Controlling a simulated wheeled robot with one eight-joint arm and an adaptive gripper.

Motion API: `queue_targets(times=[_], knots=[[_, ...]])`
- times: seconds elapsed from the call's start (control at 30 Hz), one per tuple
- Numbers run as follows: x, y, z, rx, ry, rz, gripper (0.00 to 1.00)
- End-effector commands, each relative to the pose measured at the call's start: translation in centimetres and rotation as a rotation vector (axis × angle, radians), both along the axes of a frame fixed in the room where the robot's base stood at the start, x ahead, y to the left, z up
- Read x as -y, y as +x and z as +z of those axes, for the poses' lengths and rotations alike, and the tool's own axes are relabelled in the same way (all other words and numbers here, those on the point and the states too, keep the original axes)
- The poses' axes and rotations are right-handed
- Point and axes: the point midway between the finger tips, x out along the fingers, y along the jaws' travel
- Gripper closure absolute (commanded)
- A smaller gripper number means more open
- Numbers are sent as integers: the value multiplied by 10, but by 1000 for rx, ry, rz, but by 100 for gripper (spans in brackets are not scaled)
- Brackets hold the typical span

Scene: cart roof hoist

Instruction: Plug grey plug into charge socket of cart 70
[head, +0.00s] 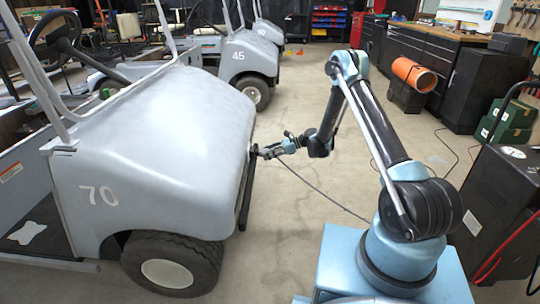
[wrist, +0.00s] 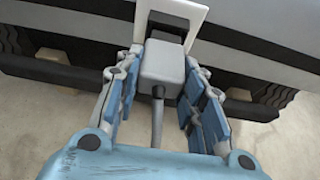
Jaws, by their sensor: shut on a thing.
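Cart 70 (head: 165,125), light grey with its number on the side, stands at the left in the head view. My gripper (head: 262,151) is at its front, near the dark bumper. In the wrist view my gripper (wrist: 164,60) is shut on the grey plug (wrist: 162,63), with a finger on each side. The plug's cable (wrist: 158,115) runs back toward my wrist. The charge socket (wrist: 199,14) has a white frame around a dark opening. The plug's front end overlaps the lower part of the opening. I cannot tell how deep it sits. The head view does not show the plug clearly.
Cart 45 (head: 235,58) and another cart (head: 266,26) stand behind. A thin cable (head: 322,192) hangs from my gripper toward the right. A black cabinet (head: 500,205) stands at the right, near my base. An orange roll (head: 414,74) lies by the workbench. The middle floor is clear.

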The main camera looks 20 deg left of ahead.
Motion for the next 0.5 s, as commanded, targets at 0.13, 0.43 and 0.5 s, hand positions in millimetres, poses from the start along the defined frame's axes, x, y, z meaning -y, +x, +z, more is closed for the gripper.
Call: queue_targets(times=[0.13,0.43,0.5], knots=[[-3,-1,0,0,0,0,100],[-9,-2,0,0,0,0,100],[-10,-2,0,0,0,0,100]])
